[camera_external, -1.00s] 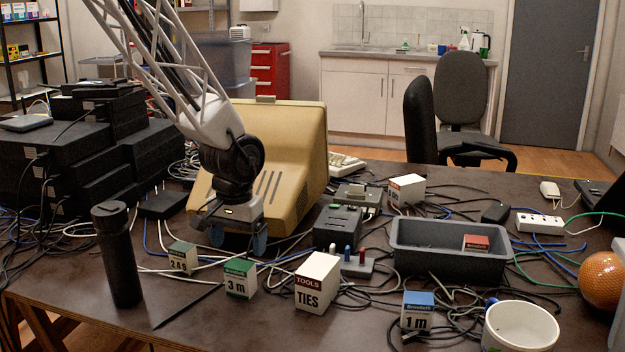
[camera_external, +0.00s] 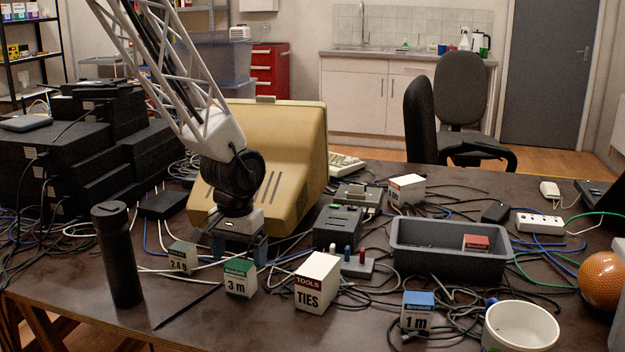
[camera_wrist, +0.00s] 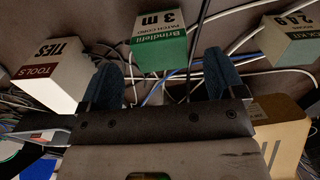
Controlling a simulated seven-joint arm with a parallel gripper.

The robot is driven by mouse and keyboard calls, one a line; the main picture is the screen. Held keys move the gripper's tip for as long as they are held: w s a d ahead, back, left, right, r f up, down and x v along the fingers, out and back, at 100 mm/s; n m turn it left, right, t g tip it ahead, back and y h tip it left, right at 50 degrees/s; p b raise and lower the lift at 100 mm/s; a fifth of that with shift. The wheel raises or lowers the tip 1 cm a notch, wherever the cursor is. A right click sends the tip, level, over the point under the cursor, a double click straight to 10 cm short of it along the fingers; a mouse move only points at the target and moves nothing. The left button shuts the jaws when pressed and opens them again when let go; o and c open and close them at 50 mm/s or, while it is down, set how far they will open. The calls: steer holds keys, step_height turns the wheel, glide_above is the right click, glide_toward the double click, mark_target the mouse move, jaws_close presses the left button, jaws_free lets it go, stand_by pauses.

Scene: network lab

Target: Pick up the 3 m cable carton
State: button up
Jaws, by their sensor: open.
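The 3 m cable carton (camera_external: 240,279) is a small white box with a green top, upright near the front of the table. In the wrist view the carton (camera_wrist: 161,40) lies just beyond the fingertips, between their lines. My gripper (camera_external: 238,255) is open and empty, behind the carton and low above the table in the external view. Its blue fingers (camera_wrist: 160,78) show apart in the wrist view, with nothing between them but cables and table further off.
The TIES carton (camera_external: 316,283) stands right of the 3 m carton, the 2.4 G carton (camera_external: 182,257) left. A black cylinder (camera_external: 119,256) stands further left. The beige monitor (camera_external: 295,150) is close behind my gripper. A grey tray (camera_external: 450,265) and loose cables lie to the right.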

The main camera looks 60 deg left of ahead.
mark_target(239, 264)
steer(key=shift+f, duration=2.6)
steer(key=c, duration=1.1)
steer(key=shift+o, duration=0.2)
steer(key=shift+r, duration=0.1)
steer(key=shift+r, duration=1.05)
steer(key=shift+s+d+r, duration=0.15)
steer(key=shift+s+r, duration=0.35)
steer(key=shift+r, duration=0.2)
steer(key=s+d, duration=0.1)
steer(key=s, duration=0.3)
steer(key=s+d+r, duration=0.1)
steer(key=s+d, duration=0.1)
steer(key=s, duration=0.3)
steer(key=s+d, duration=0.1)
steer(key=s, duration=0.4)
steer(key=shift+s+d+r, duration=0.15)
steer(key=shift+d, duration=0.2)
